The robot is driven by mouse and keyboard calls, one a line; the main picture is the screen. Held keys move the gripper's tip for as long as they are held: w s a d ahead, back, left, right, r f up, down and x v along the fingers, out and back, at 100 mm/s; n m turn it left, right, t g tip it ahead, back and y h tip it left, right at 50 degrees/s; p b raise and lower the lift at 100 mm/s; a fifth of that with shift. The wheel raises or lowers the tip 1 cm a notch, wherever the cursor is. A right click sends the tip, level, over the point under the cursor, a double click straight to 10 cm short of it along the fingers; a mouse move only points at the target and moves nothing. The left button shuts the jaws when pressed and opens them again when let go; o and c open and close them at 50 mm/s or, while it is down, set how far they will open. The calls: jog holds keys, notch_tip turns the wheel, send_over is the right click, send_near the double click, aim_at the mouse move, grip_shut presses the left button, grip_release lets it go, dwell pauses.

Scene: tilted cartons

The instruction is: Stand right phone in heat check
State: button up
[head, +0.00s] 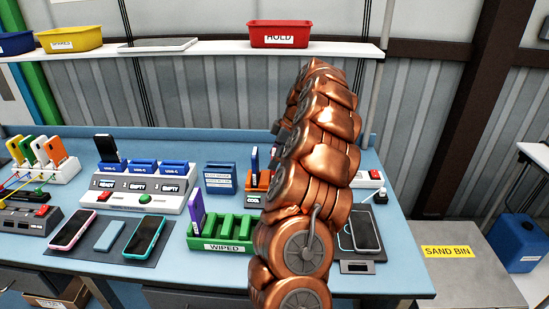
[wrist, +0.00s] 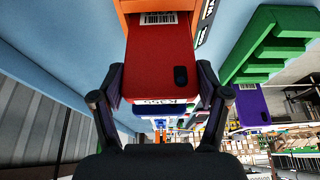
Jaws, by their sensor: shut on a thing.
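My gripper (wrist: 162,78) is shut on a red phone (wrist: 160,55), one finger on each side edge. The phone shows a dark camera patch and a barcode label at its far end. That end is at an orange stand (wrist: 128,6) at the top of the wrist view; I cannot tell whether it is in the slot or only against it. In the head view the orange stand (head: 256,186) is partly behind my copper arm, and my gripper is hidden. A pink phone (head: 73,230) and a teal-edged phone (head: 146,238) lie on a dark mat.
A green WIPED rack (head: 225,246) holds a purple phone (head: 196,214) close by, left of my arm. A charging station (head: 140,186) and a blue box (head: 220,178) stand further left. Another phone (head: 364,230) lies right of the arm.

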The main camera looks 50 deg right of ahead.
jog(key=o, duration=1.1)
jog(key=v, duration=1.2)
jog(key=shift+w, duration=0.1)
notch_tip(320, 180, up, 7)
jog(key=p, duration=0.7)
dwell(0.3)
